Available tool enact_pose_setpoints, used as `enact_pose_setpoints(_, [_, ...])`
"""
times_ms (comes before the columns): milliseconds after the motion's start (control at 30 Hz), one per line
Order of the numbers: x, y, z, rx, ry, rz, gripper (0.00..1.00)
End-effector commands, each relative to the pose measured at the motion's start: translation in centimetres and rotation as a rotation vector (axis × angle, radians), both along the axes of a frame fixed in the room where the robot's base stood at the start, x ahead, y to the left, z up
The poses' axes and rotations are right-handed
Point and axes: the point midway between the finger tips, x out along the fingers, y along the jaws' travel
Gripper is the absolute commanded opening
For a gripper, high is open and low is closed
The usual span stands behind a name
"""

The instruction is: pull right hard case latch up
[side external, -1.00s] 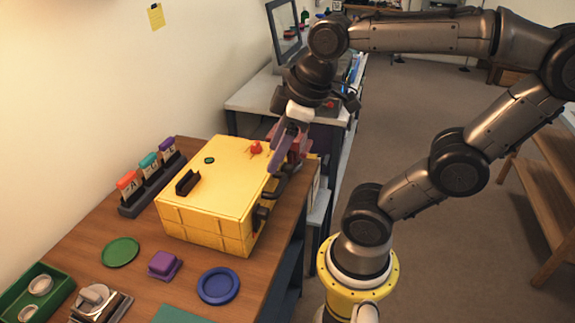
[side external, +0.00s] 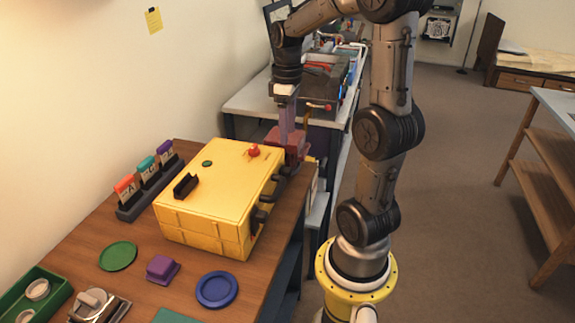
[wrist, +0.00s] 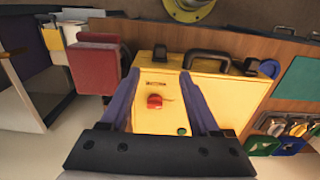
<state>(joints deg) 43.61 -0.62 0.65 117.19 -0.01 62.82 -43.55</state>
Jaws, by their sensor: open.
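The yellow hard case (side external: 205,205) lies closed on the wooden table; its lid also shows in the wrist view (wrist: 225,100). Its front side carries a black handle (wrist: 210,62) between two dark latches. The near latch (side external: 258,216) shows at the case's near end. The far latch (wrist: 160,54), by the red box, is on the handle's left in the wrist view. My gripper (side external: 291,140) points down by the case's far front corner, with purple fingers. In the wrist view my gripper (wrist: 157,77) is open, its fingertips apart either side of the far latch. I see no contact.
A dark red box (side external: 290,147) stands close beyond the case's far end. A red knob (side external: 253,152) and a black bracket (side external: 186,186) sit on the lid. A rack with coloured tabs (side external: 148,190) stands behind the case. Green and blue discs lie nearer.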

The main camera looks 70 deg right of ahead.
Motion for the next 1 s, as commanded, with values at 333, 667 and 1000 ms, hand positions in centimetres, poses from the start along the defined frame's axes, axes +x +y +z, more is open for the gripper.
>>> enact_pose_setpoints(333, [-0.1, 0.1, -7.0, 0.005, 0.005, 0.001, 0.62])
enact_pose_setpoints(667, [0.0, 0.1, -10.8, 0.001, 0.001, 0.001, 0.62])
enact_pose_setpoints(1000, [0.0, 0.1, -11.2, 0.000, -0.001, 0.001, 0.62])
